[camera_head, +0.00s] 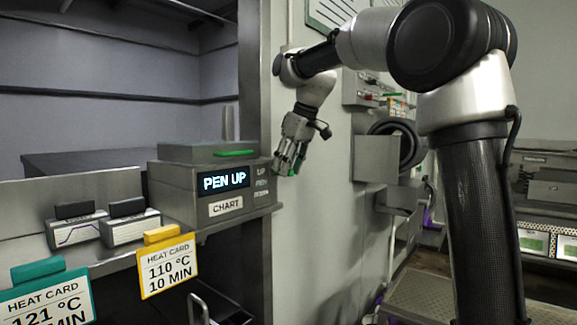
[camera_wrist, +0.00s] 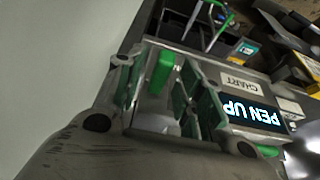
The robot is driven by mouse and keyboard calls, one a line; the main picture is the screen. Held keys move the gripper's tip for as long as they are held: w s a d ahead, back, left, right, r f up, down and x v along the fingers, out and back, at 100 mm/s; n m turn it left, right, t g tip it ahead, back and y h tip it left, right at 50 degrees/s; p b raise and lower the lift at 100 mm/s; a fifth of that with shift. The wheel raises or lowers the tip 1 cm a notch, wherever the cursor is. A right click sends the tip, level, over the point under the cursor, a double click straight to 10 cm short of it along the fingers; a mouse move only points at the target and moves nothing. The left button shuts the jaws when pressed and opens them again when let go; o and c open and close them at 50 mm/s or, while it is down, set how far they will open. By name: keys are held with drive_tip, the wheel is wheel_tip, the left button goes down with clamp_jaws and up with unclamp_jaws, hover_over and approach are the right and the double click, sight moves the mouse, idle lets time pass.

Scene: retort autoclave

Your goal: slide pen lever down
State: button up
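The chart recorder (camera_head: 183,188) is a grey box on a ledge. Its lit display (camera_head: 223,182) reads PEN UP, and a CHART label sits below it. Small lettering (camera_head: 261,183) with UP at its top is near the right edge. My gripper (camera_head: 288,160) is at the recorder's right side, fingers pointing down. In the wrist view my gripper (camera_wrist: 163,92) is open, with a bright green bar, apparently the pen lever (camera_wrist: 160,72), between its green-padded fingers. I cannot tell whether either finger touches it. The lever is hidden in the head view.
A green strip (camera_head: 234,153) lies on the recorder's top. Two small black-topped boxes (camera_head: 128,221) stand to its left. A yellow-clipped heat card (camera_head: 167,265) and a green-clipped one (camera_head: 45,298) hang in front. A grey wall panel (camera_head: 310,240) stands close to my gripper's right.

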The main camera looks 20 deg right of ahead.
drive_tip(key=shift+a+f, duration=0.1)
drive_tip(key=shift+f, duration=0.05)
clamp_jaws()
drive_tip(key=shift+f, duration=3)
unclamp_jaws()
drive_tip(key=v, duration=1.2)
